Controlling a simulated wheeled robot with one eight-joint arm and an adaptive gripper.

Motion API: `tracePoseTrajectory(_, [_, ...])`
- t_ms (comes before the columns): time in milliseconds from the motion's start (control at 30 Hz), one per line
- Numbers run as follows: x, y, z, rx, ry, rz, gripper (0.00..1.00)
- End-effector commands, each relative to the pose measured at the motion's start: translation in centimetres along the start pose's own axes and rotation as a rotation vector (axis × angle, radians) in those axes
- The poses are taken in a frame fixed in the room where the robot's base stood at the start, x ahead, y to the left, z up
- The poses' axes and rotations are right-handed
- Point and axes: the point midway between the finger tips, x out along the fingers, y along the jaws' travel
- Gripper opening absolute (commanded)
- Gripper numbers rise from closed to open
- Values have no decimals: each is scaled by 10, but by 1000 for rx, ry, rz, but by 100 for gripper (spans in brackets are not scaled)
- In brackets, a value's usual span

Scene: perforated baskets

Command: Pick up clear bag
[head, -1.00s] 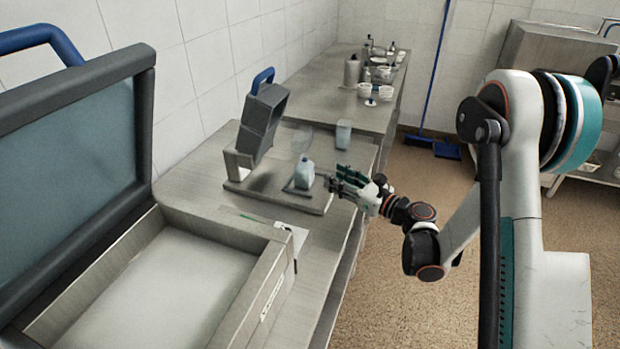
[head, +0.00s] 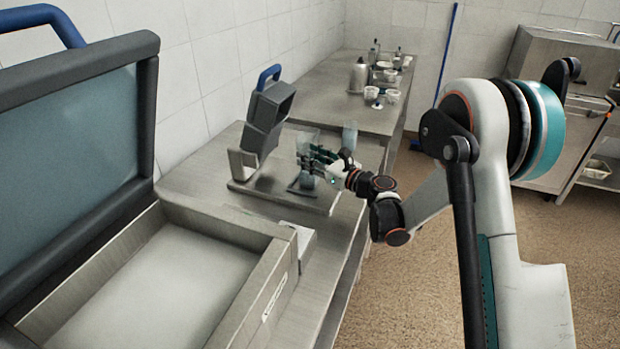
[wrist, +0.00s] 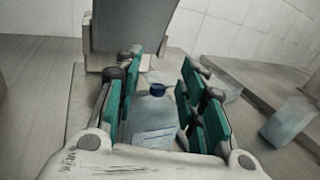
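A clear, bag-like container (wrist: 152,122) with a blue cap and a pale label stands between the fingers of my gripper (wrist: 157,85) in the wrist view. The green-padded fingers are spread, one on each side of it, and I see no firm grip. In the head view my gripper (head: 320,163) is over the same small container (head: 306,182), which is partly hidden behind it. It rests on the low steel platform of the grey device.
The grey tilted device (head: 264,120) with a blue handle stands just left. Translucent containers (head: 307,140) (head: 350,135) stand behind my gripper; one shows at the right in the wrist view (wrist: 288,121). A large open-lidded steel box (head: 250,292) fills the front left.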

Motion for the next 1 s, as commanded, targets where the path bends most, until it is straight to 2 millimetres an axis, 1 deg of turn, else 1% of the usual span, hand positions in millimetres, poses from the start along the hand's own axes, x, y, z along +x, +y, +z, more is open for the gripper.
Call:
tracePoseTrajectory(100, [6, 1, 0, 0, 0, 1, 37])
tracePoseTrajectory(300, [6, 0, 0, 0, 0, 0, 37])
tracePoseTrajectory(467, [6, 0, 0, 0, 0, 0, 1])
tracePoseTrajectory(867, [6, 0, 1, 0, 0, 0, 0])
tracePoseTrajectory(1000, [6, 0, 6, 0, 0, 0, 0])
